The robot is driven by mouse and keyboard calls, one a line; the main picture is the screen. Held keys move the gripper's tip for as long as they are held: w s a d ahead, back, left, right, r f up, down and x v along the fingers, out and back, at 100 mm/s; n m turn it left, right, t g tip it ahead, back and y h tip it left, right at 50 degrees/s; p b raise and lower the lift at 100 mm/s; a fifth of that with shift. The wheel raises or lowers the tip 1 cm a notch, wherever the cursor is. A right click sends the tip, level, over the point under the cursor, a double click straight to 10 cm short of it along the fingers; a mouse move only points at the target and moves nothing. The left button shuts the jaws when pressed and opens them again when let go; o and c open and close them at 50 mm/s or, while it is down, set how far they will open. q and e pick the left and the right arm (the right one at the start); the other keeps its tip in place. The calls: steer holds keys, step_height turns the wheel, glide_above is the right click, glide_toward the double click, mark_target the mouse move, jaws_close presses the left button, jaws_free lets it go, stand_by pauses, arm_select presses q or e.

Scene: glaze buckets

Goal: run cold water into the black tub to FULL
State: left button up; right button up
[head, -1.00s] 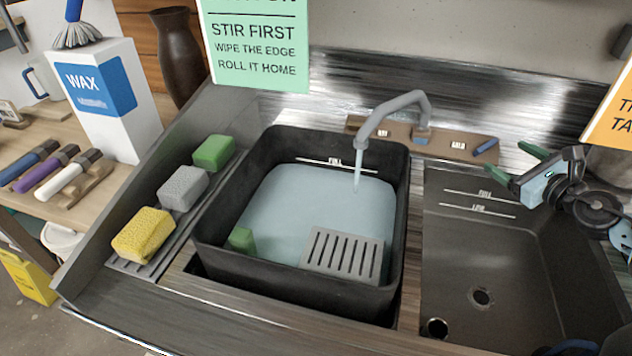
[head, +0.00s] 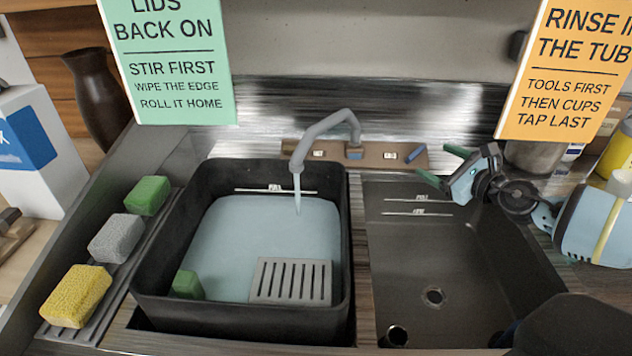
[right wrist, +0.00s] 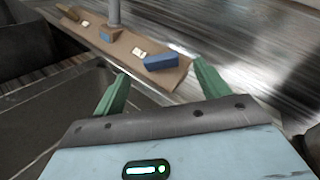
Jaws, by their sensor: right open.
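The black tub (head: 244,319) stands in the left basin, with pale blue water (head: 255,228) in it. A stream runs from the grey spout (head: 322,128) into the tub. The FULL line (head: 275,190) on the tub's back wall shows just above the water's far edge. The blue lever (head: 416,153) sits at the right end of the brown tap board (head: 372,156). My right gripper (head: 442,166) is open and empty, just right of the lever. In the right wrist view the blue lever (right wrist: 161,62) appears beyond and between the open green fingers. My left gripper is out of view.
A green block (head: 187,284) and a grey slotted rack (head: 291,281) are in the tub. Green, grey and yellow sponges (head: 76,296) lie on the left ledge. The right basin (head: 430,250) is empty. Green (head: 170,65) and orange (head: 570,75) signs hang behind.

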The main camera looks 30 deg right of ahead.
steer(key=s+a+f+m+g+y, duration=0.25)
steer(key=a+f+m, duration=0.2)
steer(key=m, duration=1.15)
steer(key=w+d+r+m+t, duration=0.1)
steer(key=d+m+t, duration=0.1)
steer(key=m, duration=0.7)
steer(key=w+d+r+m+t+h, duration=0.1)
steer(key=d+r+m, duration=0.1)
steer(key=m, duration=0.8)
steer(key=shift+d+t, duration=0.35)
steer(key=shift+d, duration=0.25)
steer(key=shift+w+r, duration=0.1)
